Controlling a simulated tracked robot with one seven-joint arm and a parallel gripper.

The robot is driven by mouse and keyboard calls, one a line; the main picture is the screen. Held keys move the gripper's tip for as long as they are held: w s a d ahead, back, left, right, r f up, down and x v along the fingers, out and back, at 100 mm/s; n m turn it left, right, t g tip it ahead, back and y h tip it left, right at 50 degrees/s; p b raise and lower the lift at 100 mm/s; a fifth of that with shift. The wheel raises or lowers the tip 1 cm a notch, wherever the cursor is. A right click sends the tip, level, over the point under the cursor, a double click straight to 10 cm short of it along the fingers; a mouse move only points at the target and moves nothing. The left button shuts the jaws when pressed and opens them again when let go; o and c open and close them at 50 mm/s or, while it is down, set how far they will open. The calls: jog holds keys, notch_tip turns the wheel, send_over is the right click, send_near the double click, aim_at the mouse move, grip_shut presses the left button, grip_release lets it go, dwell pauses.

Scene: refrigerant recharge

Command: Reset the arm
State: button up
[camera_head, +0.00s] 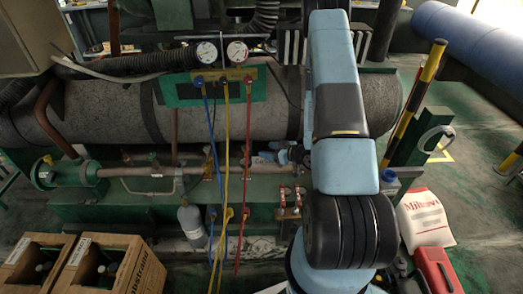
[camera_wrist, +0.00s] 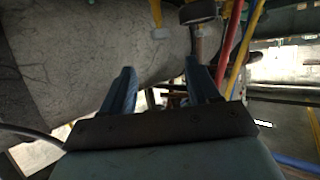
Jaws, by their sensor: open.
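My gripper (camera_wrist: 158,82) shows in the wrist view with its two blue fingers apart and nothing visible between them. A large grey insulated cylinder (camera_wrist: 90,40) fills the view behind the fingers. A red hose and a yellow hose (camera_wrist: 247,45) pass to the right of the right finger. In the head view my blue and black arm stands in front of the grey cylinder (camera_head: 230,112) on the right side. The gripper itself is mostly hidden behind the arm there; only a small bluish part shows near the pipes.
A gauge panel (camera_head: 185,95) with two round gauges and blue, yellow and red hoses (camera_head: 227,160) hangs before the cylinder. Open boxes (camera_head: 110,265) stand at lower left. A white sack (camera_head: 425,218), a red case (camera_head: 436,268) and a yellow-black post (camera_head: 418,97) are at right.

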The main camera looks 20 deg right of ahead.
jog(key=shift+s+d+r, duration=0.25)
jog(key=shift+s+d, duration=0.05)
jog(key=shift+s, duration=0.2)
jog(key=w+d+r+g+h, duration=0.1)
jog(key=w+d+r+h, duration=0.15)
jog(key=r, duration=0.45)
jog(key=w+d+r+h, duration=0.1)
jog(key=w+r+h, duration=0.15)
jog(key=r, duration=0.55)
jog(key=s+r+m+g+h, duration=0.1)
jog(key=s+r+m+h, duration=0.25)
jog(key=r, duration=1.05)
jog(key=s+a+r+m+g, duration=0.1)
jog(key=s+a+r, duration=0.2)
jog(key=s, duration=0.6)
jog(key=s+a+r+m+g+y, duration=0.1)
jog(key=s+a+r, duration=0.3)
jog(key=s+r, duration=0.3)
jog(key=s+a+r+m+g, duration=0.1)
jog(key=s+a+r, duration=0.2)
jog(key=s+r, duration=0.3)
jog(key=s, duration=0.5)
jog(key=shift+s+a+g, duration=0.3)
jog(key=shift+s+a, duration=0.05)
jog(key=shift+a, duration=0.05)
